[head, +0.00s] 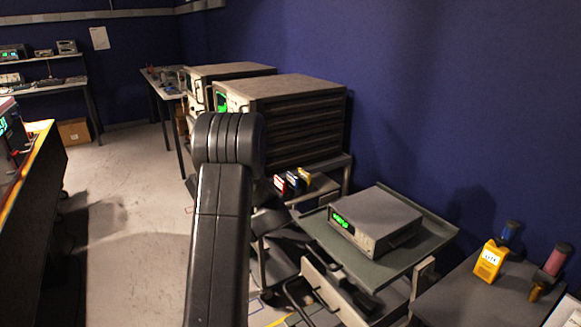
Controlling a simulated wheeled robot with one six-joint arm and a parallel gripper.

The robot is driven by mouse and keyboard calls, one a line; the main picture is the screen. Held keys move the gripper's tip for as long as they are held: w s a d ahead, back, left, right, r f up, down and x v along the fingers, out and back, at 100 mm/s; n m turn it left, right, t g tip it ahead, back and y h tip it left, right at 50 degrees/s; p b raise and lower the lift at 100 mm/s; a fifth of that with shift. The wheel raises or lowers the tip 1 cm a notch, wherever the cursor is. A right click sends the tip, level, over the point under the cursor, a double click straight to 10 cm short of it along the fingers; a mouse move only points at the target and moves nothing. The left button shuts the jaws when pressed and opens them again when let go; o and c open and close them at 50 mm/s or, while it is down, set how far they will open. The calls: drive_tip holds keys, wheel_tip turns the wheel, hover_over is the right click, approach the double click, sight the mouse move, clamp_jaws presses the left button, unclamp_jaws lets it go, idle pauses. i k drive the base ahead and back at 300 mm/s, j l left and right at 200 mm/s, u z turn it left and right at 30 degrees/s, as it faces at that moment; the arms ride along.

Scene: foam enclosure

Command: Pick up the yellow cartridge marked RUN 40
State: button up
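Small cartridges stand in a row on a low dark surface beyond my arm: a red one (280,183), a blue one (293,181) and a yellow one (304,176) at the back right. Their markings are too small to read. A larger yellow container (490,261) with a white label stands on the dark side table at the right. Its label is not legible. My black arm rises through the middle of the view and hides part of the area behind it. Dark parts show just right of the arm, below the cartridges, but I cannot make out the gripper's fingers there.
A grey instrument with a green display (374,221) sits on a tray cart (413,251). Large rack units (280,118) stand behind the cartridges. A blue-capped item (510,232) and a pink cylinder (557,259) are at the far right. Open floor (135,215) lies to the left.

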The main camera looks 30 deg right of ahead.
sight(304, 176)
drive_tip(key=i+z, duration=0.2)
drive_tip(key=i, duration=0.25)
drive_tip(key=i+j+z, duration=0.25)
drive_tip(key=i, duration=0.2)
drive_tip(key=i+j+z, duration=0.2)
drive_tip(key=i, duration=0.25)
drive_tip(key=i+z, duration=0.25)
drive_tip(key=z, duration=0.2)
drive_tip(key=i+j+z, duration=0.1)
drive_tip(key=i+z, duration=0.15)
drive_tip(key=z, duration=0.25)
drive_tip(key=i+j+z, duration=0.2)
drive_tip(key=z, duration=0.25)
drive_tip(key=i+j+z, duration=0.2)
drive_tip(key=z, duration=0.3)
drive_tip(key=j, duration=0.1)
